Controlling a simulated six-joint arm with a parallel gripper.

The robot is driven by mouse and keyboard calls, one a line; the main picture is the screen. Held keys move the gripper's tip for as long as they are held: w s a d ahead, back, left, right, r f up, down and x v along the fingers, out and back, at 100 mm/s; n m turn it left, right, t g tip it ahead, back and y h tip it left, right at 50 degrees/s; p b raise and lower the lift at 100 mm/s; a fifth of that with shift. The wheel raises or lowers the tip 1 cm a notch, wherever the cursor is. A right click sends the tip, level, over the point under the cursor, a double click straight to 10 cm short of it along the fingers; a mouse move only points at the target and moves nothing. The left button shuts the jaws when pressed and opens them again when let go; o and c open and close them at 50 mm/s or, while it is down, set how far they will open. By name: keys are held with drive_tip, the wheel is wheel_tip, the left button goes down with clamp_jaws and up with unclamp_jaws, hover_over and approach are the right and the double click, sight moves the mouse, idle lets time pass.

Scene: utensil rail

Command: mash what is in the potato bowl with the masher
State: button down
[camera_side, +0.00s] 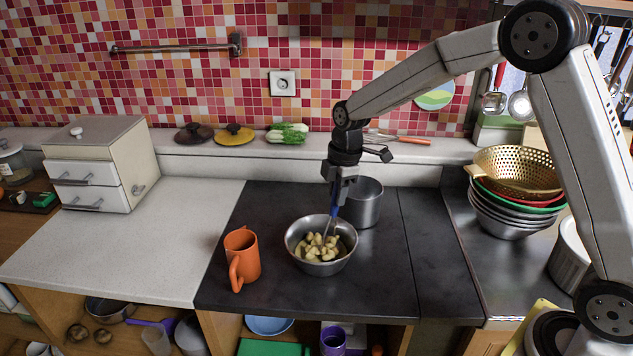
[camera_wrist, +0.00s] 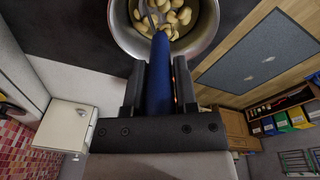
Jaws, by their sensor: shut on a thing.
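The potato bowl (camera_side: 293,247) is a round steel bowl of pale yellow potato chunks (camera_side: 318,248) on the dark counter, in the middle of the side view. My gripper (camera_side: 341,176) is above the bowl's back right rim, pointing down. It is shut on the masher's blue handle (camera_side: 335,211), which slants down into the bowl. In the wrist view my gripper (camera_wrist: 159,80) has the blue handle (camera_wrist: 159,75) between its fingers. The masher's metal lower end reaches among the potato chunks (camera_wrist: 178,18); its head is mostly hidden.
A steel pot (camera_side: 366,204) stands close behind the bowl, to the right. An orange mug (camera_side: 242,256) stands to its left. Stacked bowls with a gold colander (camera_side: 512,170) are at right. The pale counter (camera_side: 165,245) at left is clear.

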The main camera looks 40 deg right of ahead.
drive_tip(key=shift+f, duration=0.45)
idle(0.4)
drive_tip(key=shift+r, duration=1.55)
drive_tip(key=shift+w+a, duration=0.1)
drive_tip(key=shift+w+a, duration=0.75)
drive_tip(key=shift+w, duration=0.15)
drive_tip(key=shift+f, duration=1.55)
idle(0.4)
drive_tip(key=shift+r, duration=1.55)
drive_tip(key=shift+s+a, duration=0.1)
